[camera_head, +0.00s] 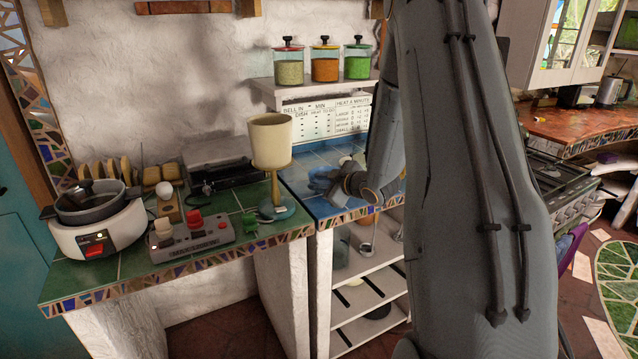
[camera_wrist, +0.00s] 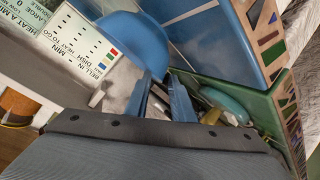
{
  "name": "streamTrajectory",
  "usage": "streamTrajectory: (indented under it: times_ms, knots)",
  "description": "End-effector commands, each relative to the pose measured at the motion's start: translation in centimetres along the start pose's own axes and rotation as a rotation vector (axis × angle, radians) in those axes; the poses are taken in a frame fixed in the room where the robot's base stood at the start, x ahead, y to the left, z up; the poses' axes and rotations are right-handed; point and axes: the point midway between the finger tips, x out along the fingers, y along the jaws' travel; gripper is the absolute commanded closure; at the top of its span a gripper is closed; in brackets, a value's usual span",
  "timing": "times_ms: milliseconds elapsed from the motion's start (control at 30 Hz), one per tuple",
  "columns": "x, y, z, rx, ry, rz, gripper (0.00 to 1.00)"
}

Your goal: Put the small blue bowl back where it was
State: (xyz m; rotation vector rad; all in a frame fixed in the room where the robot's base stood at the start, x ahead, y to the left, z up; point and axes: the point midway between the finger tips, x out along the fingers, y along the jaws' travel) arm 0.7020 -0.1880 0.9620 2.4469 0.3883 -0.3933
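The small blue bowl (camera_wrist: 128,38) shows in the wrist view as a smooth rounded blue shape at the upper middle, beside the blue tiles. In the head view a blue patch that looks like the bowl (camera_head: 322,179) is on the blue-tiled counter (camera_head: 330,207), just left of my gripper (camera_head: 345,187). In the wrist view my gripper (camera_wrist: 163,98) has its fingers close to the bowl's lower edge. Whether the fingers grip the rim or are only beside it cannot be told. My arm hides the counter's right part.
A cream cup on a stand (camera_head: 270,142) is left of my gripper. A button box (camera_head: 190,237) and a white cooker with a pot (camera_head: 100,225) stand on the green counter. Jars (camera_head: 325,64) stand on the shelf (camera_head: 310,95) above a printed chart (camera_head: 325,115).

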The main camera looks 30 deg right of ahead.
Motion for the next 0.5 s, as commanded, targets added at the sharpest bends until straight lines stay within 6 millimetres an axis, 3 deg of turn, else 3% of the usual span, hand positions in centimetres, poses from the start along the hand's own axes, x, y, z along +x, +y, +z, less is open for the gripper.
streamTrajectory:
  times_ms: [267, 500]
  knots:
    - [-0.7, 0.3, -0.2, -0.001, 0.000, 0.002, 0.78]
    - [-5.0, 0.3, -0.1, 0.000, -0.002, 0.004, 0.78]
